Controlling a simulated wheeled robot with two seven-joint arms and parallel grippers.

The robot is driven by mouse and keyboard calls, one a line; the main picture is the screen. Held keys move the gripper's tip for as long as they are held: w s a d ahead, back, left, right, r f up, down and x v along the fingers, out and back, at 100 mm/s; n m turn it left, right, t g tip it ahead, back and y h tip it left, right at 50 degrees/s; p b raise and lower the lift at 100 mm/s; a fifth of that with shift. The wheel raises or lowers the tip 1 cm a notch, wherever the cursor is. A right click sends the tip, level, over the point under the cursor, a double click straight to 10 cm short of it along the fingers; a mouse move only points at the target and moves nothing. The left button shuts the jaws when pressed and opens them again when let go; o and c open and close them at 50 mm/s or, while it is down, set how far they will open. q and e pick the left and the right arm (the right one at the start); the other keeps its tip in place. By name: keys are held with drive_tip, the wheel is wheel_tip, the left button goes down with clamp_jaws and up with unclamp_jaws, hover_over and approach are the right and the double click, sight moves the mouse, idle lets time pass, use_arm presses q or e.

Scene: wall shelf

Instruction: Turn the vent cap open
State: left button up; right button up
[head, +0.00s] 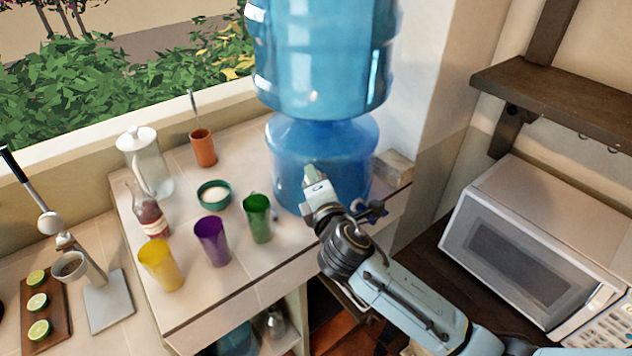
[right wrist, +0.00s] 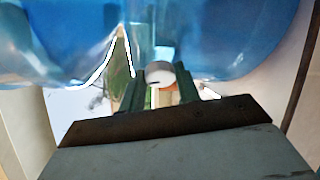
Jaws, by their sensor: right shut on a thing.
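A large blue water jug (head: 324,160) stands on the tiled counter, with a narrowed waist and a wide upper part. My right gripper (head: 312,176) is at the front of the jug's lower part, reaching in from the lower right. In the right wrist view, a small round white cap (right wrist: 159,73) sits between the two fingers of the gripper (right wrist: 160,88), close against the blue jug (right wrist: 215,40). The gripper is shut on this cap, which looks like the vent cap. In the head view the gripper largely hides it. My left gripper is in neither view.
Yellow (head: 161,265), purple (head: 212,241) and green (head: 257,218) cups stand left of my right arm. A green bowl (head: 214,194), a terracotta cup (head: 202,148) and a glass pitcher (head: 146,163) are behind. A microwave (head: 540,245) and wall shelf (head: 560,100) are at right.

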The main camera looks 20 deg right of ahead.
drive_tip(key=o, duration=1)
drive_tip(key=shift+c, duration=0.2)
drive_tip(key=shift+s, duration=0.1)
drive_tip(key=s+r+b, duration=0.1)
drive_tip(key=s+b, duration=0.1)
drive_tip(key=s, duration=1.1)
drive_tip(key=shift+a+r, duration=0.3)
drive_tip(key=shift+a, duration=0.15)
